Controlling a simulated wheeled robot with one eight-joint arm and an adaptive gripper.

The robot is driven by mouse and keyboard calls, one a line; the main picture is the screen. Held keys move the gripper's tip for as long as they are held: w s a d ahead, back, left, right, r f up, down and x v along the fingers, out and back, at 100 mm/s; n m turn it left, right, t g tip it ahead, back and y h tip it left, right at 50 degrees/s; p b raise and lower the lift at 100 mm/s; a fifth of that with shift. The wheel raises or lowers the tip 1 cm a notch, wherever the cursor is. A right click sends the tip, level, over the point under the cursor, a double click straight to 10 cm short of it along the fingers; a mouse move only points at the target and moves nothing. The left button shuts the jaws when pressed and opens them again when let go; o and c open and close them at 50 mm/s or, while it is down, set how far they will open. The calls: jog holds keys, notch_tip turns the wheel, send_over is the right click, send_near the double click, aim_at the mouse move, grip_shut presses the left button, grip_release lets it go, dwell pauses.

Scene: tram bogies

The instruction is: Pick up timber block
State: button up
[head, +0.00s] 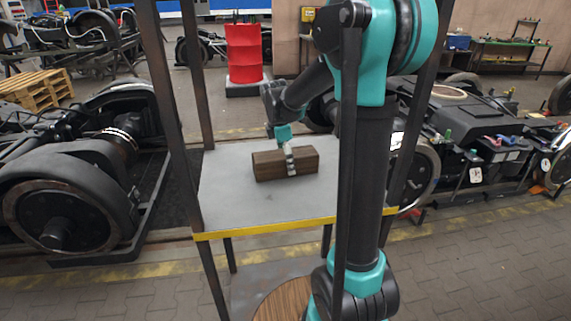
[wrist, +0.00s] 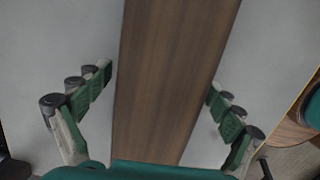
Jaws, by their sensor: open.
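The timber block (head: 267,166) is a dark brown wooden beam lying on the grey shelf top (head: 235,205) in the head view. My gripper (head: 289,160) points down at the block, with a finger in front of its near side. In the wrist view the block (wrist: 170,80) runs through the middle of the picture, slightly slanted. My gripper (wrist: 158,82) is open, with one green finger on each side of the block. The block's lower end is hidden behind my gripper's green body.
The shelf has dark upright posts at its corners and a yellow front edge (head: 300,227). A round wooden-topped thing (head: 278,303) sits on the lower level. Bogies (head: 75,190) stand left and right. A red drum (head: 244,53) and pallets (head: 35,88) are behind.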

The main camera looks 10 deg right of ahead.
jog(key=shift+d+f, duration=0.1)
jog(key=shift+f, duration=0.4)
jog(key=c, duration=1.9)
jog(key=shift+c, duration=0.4)
jog(key=shift+r, duration=0.15)
